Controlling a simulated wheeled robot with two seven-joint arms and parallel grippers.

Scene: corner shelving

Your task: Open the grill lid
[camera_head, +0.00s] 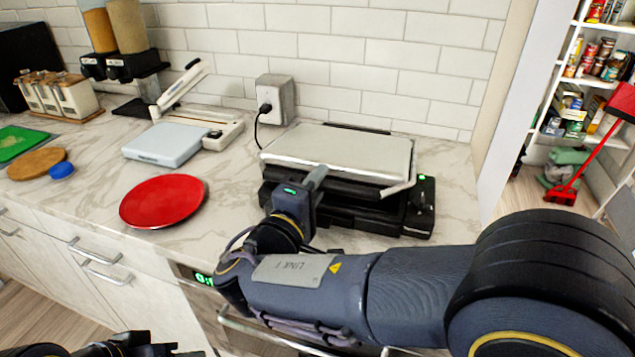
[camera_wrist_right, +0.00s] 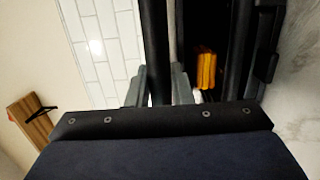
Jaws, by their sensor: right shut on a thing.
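The grill (camera_head: 340,160) stands on the counter by the wall, with a silver lid on a black base. Its lid (camera_head: 345,150) lies nearly flat over the base; I cannot tell exactly how far it is raised. My right gripper (camera_head: 315,180) is at the lid's front edge, shut on the grill handle. In the right wrist view the dark handle bar (camera_wrist_right: 155,45) runs between the fingers, and an orange patch (camera_wrist_right: 206,70) shows in the dark space beside it. Part of my left gripper (camera_head: 145,347) shows at the bottom left edge; its jaws are unclear.
A red plate (camera_head: 163,201) and a white appliance (camera_head: 170,143) stand left of the grill. A wall outlet (camera_head: 274,99) with a black cord is behind it.

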